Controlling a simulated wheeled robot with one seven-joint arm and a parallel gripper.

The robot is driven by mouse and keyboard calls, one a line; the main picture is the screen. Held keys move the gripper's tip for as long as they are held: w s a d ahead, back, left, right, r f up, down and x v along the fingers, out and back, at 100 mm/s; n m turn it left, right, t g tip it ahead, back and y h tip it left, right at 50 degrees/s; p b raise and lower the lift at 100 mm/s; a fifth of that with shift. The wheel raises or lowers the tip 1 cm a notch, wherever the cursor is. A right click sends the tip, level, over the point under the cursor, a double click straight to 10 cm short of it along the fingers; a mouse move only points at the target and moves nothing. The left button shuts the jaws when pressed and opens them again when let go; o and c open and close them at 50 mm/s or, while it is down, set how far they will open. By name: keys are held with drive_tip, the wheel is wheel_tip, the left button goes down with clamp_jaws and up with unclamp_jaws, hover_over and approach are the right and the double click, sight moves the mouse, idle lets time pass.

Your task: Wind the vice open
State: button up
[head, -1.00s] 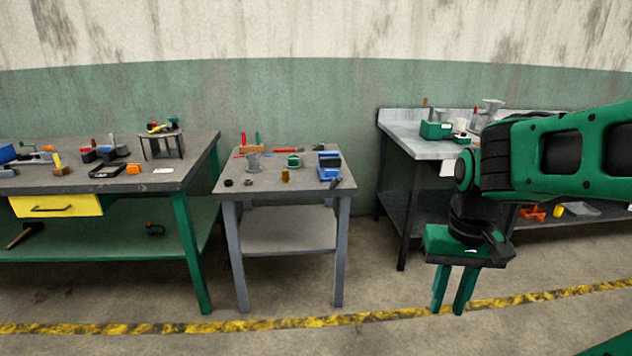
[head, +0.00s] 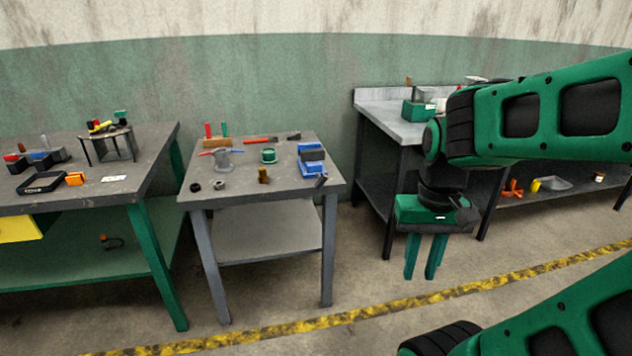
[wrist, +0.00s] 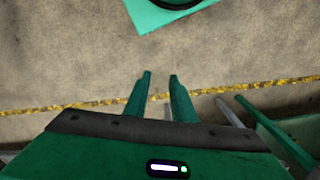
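A blue vice (head: 312,158) sits at the right side of the small grey table (head: 260,185). A dark part with a lighter end (head: 321,180) sticks out at its front, near the table edge; the handle is too small to make out clearly. I cannot tell how far its jaws are apart. My gripper (head: 423,276) hangs fingers down over the floor, to the right of that table and well away from the vice. In the wrist view its two fingers (wrist: 160,76) stand apart with bare floor between them, holding nothing. The vice is out of the wrist view.
The small table also bears a grey cup (head: 222,160), a green spool (head: 268,155) and several small items. A workbench (head: 150,165) stands at left, another (head: 395,125) at right behind my arm. Floor with a yellow-black stripe (head: 370,312) is clear in front.

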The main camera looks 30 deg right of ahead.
drive_tip(key=w+d+f+m+t+h, duration=0.15)
drive_tip(key=w+d, duration=0.25)
drive_tip(key=w, duration=0.6)
drive_tip(key=w+d+f+t+h, duration=0.2)
drive_tip(key=w+d+t, duration=0.15)
drive_tip(key=w, duration=0.75)
drive_tip(key=w+d+f+m+t+h, duration=0.15)
drive_tip(key=w+d, duration=0.25)
drive_tip(key=w, duration=0.6)
drive_tip(key=t, duration=0.5)
approach(319, 179)
drive_tip(key=s+d+f, duration=0.1)
drive_tip(key=s+d, duration=0.4)
drive_tip(key=s, duration=0.1)
drive_tip(key=w+a+f+m+t, duration=0.1)
drive_tip(key=w+a+f+t, duration=0.3)
drive_tip(key=w+f+t, duration=0.15)
drive_tip(key=shift+t, duration=0.3)
drive_tip(key=x, duration=1.1)
drive_tip(key=shift+d+r, duration=0.2)
clamp_jaws()
